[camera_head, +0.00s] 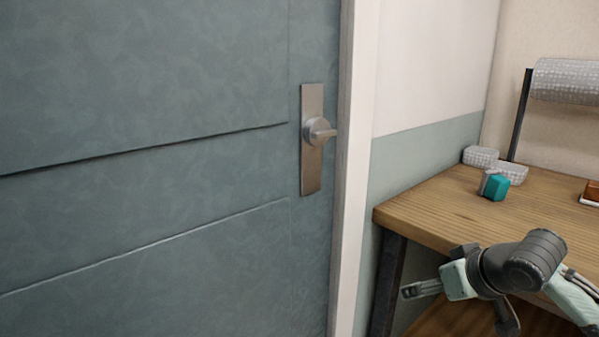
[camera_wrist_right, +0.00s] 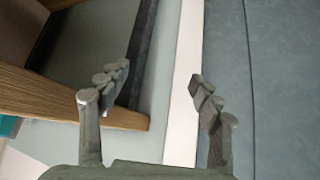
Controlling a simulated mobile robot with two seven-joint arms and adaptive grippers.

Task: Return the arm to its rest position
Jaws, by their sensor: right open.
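My right arm (camera_head: 535,262) comes in from the lower right of the head view, in front of the wooden table. Its gripper (camera_head: 412,290) points left toward the door frame, below the level of the table top and beside the table's dark leg. In the right wrist view the two grey fingers of the gripper (camera_wrist_right: 160,95) stand wide apart, with nothing between them. Behind them show the white door frame and the table edge, apart from the fingers. My left gripper is not in view.
A closed blue-grey door (camera_head: 170,170) with a metal handle (camera_head: 318,133) fills the left. The wooden table (camera_head: 430,212) at right bears a teal object (camera_head: 496,188), grey patterned bowls (camera_head: 481,156) and a patterned roll (camera_head: 567,80). A white door frame (camera_head: 352,170) stands between them.

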